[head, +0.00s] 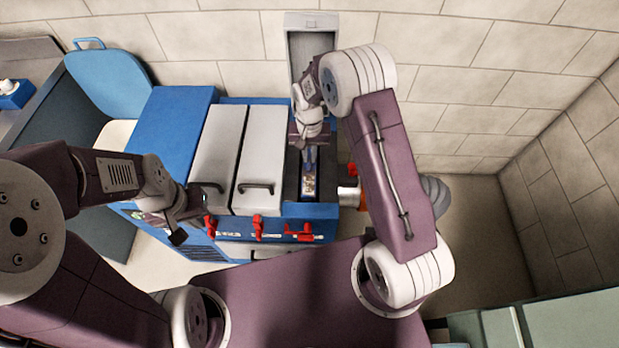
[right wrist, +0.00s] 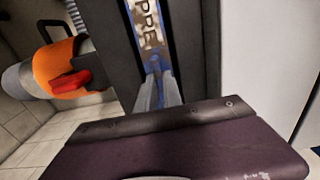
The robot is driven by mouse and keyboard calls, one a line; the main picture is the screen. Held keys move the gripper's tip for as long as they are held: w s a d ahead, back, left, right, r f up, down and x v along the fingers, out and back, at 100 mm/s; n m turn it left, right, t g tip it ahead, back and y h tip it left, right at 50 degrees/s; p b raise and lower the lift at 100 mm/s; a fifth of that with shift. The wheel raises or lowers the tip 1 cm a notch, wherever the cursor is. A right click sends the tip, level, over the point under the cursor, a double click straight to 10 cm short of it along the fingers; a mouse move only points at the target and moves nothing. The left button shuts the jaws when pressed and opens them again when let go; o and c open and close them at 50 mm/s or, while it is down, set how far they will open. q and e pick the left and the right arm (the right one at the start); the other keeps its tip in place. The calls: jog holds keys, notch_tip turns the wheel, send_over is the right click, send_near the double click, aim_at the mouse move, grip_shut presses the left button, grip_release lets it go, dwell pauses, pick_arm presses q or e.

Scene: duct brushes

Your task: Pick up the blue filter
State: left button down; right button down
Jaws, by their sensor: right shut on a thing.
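The blue filter (head: 309,187) stands in the narrow open slot at the right end of a blue cabinet (head: 180,125). In the right wrist view the filter (right wrist: 148,28) shows a blue frame, a mottled face and the letters "PRE". My right gripper (head: 309,150) reaches down into the slot. In the right wrist view its fingers (right wrist: 158,88) are shut on the filter's near blue end. The filter's lower part is hidden in the slot. My left gripper (head: 190,226) hangs empty by the cabinet's left front; its finger gap is unclear.
Two white lids (head: 218,160) with dark handles cover the bays left of the slot. Red latches (head: 258,228) line the front. A grey open panel (head: 308,48) stands upright behind the slot. An orange collar (right wrist: 62,72) with a red lever sits beside it.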

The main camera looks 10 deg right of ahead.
jog(key=shift+r, duration=0.1)
dwell(0.4)
notch_tip(320, 180, up, 28)
jog(key=p, duration=0.4)
notch_tip(320, 180, up, 22)
jog(key=p, duration=2.4)
